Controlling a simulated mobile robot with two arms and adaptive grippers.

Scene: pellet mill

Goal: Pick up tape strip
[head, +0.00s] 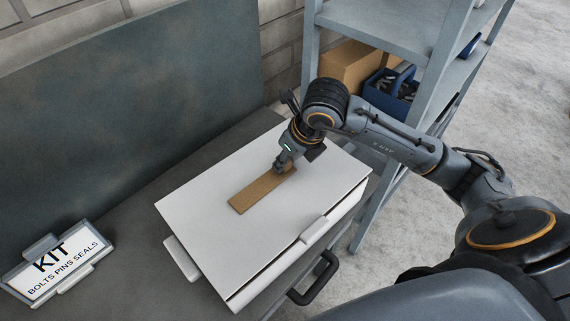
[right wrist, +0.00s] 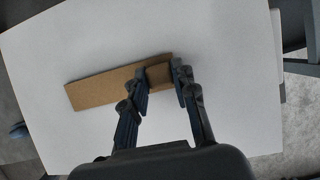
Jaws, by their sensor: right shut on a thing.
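The tape strip (head: 256,193) is a flat brown strip lying on the white lid of a box (head: 200,212). It also shows in the right wrist view (right wrist: 105,87), where its right end rises into a small brown block-like part between my fingers. My right gripper (head: 283,164) is at the strip's far end, pointing down. In the right wrist view its two fingers (right wrist: 160,85) are closed on that end from both sides. The strip looks flat on the lid; I cannot tell any gap beneath it. My left gripper is not in view.
A sign (head: 58,266) reading "KIT BOLTS PINS SEALS" stands at the left. Grey shelving (head: 432,75) with a cardboard box (head: 350,66) and a blue tote (head: 391,92) stands at the right. A dark handle (head: 314,280) sticks out at the front. A grey-green panel (head: 130,100) rises behind.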

